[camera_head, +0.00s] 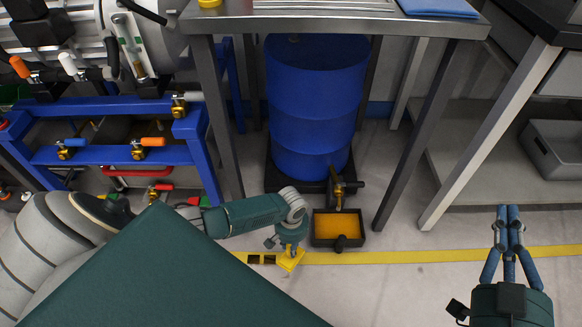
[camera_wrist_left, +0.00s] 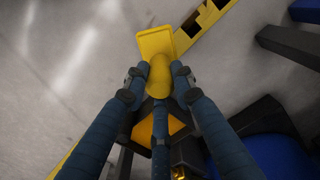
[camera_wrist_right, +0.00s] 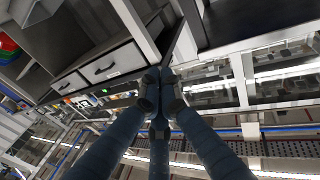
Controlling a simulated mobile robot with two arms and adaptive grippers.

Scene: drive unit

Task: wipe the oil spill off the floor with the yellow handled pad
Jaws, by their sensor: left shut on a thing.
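My left gripper (camera_head: 290,242) is shut on the yellow handled pad (camera_head: 290,260), just in front of the drip tray. In the left wrist view the fingers (camera_wrist_left: 158,82) close on both sides of the pad's rounded handle (camera_wrist_left: 159,74), and the flat yellow pad (camera_wrist_left: 155,42) sticks out beyond. The pad is at or close to the floor; I cannot tell whether it touches. I cannot make out the oil spill on the visible floor; the gripper and my arm hide part of it. My right gripper (camera_head: 508,212) is shut and empty at the right, its fingertips together in its wrist view (camera_wrist_right: 160,85).
A blue drum (camera_head: 317,100) with a tap stands under a metal table (camera_head: 335,24). Below the tap is a black tray (camera_head: 316,228) with orange liquid. A yellow floor line (camera_head: 420,256) crosses the floor. A blue frame (camera_head: 110,156) with valves stands left. Floor at right front is clear.

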